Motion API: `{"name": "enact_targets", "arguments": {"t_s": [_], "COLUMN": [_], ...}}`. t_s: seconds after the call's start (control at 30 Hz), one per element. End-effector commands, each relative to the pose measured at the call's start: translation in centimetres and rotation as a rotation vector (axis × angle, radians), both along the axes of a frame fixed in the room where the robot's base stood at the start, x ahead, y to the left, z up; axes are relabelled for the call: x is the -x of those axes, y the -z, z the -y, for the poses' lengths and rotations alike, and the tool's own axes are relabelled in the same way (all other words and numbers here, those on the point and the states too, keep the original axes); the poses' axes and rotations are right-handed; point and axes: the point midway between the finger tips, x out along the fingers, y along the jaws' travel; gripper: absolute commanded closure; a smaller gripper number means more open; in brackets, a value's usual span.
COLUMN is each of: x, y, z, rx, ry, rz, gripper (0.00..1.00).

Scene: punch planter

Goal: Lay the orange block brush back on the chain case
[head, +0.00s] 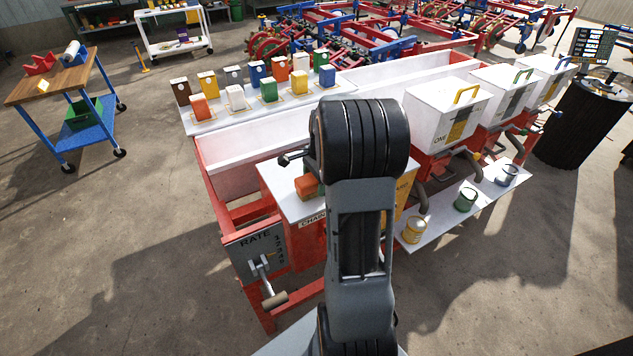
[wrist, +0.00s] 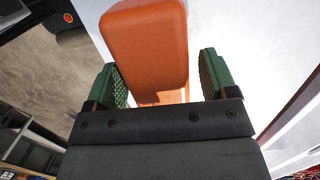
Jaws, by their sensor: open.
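The orange block brush (head: 306,187) is on the white top of the chain case (head: 276,184), close beside my arm in the head view. In the wrist view the brush (wrist: 147,40) lies between the two green finger pads of my gripper (wrist: 161,78), with the white top (wrist: 236,40) around it. The gripper is open, with a narrow gap on each side of the brush. My arm hides part of the chain case and most of the gripper in the head view. Whether the brush's underside rests flat cannot be told.
A rate panel (head: 257,246) with a crank handle is below the chain case at the front left. White lidded boxes (head: 447,105) stand to the right, above a shelf with several small pots (head: 465,199). Several coloured packets (head: 257,73) stand on a board behind.

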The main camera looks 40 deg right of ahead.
Motion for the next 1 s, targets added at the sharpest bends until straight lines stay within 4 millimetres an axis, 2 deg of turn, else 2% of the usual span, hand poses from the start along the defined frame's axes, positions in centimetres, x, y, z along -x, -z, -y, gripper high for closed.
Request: {"name": "enact_targets", "arguments": {"t_s": [0.4, 0.67, 0.77, 0.87, 1.0], "x": [0.1, 0.2, 0.4, 1.5, 4.5], "y": [-7.9, -10.7, -11.5, -12.2, -12.1], "z": [1.0, 1.1, -0.9, -5.1, -11.8], "rx": [0.003, 0.002, 0.02, 0.064, 0.145], "ry": [0.001, -0.009, -0.115, -0.362, -0.815], "rz": [0.004, 0.003, 0.024, 0.072, 0.153], "gripper": [0.21, 0.21, 0.21, 0.21, 0.21]}}
